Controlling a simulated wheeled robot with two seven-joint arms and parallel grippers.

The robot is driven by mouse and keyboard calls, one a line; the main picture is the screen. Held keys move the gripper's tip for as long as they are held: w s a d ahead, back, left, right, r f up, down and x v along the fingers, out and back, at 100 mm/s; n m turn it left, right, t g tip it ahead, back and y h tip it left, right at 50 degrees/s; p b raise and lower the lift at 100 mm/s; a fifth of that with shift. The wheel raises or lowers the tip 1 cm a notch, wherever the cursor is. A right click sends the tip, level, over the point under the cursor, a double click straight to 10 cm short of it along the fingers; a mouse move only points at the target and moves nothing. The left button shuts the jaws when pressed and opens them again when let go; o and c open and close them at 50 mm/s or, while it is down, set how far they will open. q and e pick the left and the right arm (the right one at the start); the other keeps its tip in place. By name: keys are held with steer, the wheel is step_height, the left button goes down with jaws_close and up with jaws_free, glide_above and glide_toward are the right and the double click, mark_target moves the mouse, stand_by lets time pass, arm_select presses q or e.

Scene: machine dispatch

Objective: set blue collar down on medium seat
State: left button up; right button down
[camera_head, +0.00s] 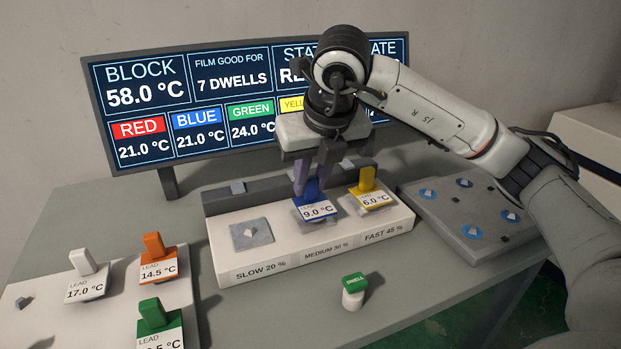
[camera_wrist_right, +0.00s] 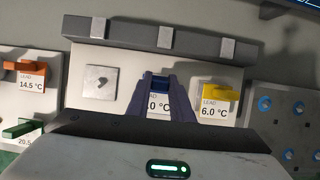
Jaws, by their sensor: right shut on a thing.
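The blue collar (camera_head: 314,208) has a blue handle and a label reading 9.0 °C. It is at the medium seat, the middle place of the white block (camera_head: 272,254) marked MEDIUM 30 %. I cannot tell whether it touches the seat. My right gripper (camera_head: 309,189) comes down from above and is shut on its handle. In the right wrist view the blue handle (camera_wrist_right: 160,84) shows between the fingers. The yellow collar (camera_head: 369,190), labelled 6.0 °C, sits on the fast seat to the right. The slow seat (camera_head: 251,234) at the left is bare. My left gripper is not in view.
White (camera_head: 86,273), orange (camera_head: 158,262) and green (camera_head: 158,322) collars stand on a pale board at the left. A green-topped DWELL button (camera_head: 354,288) stands in front of the block. A grey plate with blue rings (camera_head: 472,232) lies at the right. A display (camera_head: 137,87) stands behind.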

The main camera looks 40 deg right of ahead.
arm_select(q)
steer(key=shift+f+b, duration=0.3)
arm_select(e)
steer(key=shift+f, duration=0.4)
steer(key=c, duration=1.5)
jaws_free()
steer(key=shift+c, duration=0.2)
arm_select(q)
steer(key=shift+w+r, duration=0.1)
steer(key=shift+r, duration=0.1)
arm_select(e)
steer(key=shift+o, duration=0.3)
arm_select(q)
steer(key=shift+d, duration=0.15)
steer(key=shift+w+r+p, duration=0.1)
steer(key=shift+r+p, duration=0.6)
arm_select(e)
steer(key=d+v, duration=0.1)
steer(key=v, duration=0.9)
steer(key=shift+a, duration=0.5)
steer(key=shift+s+r, duration=0.15)
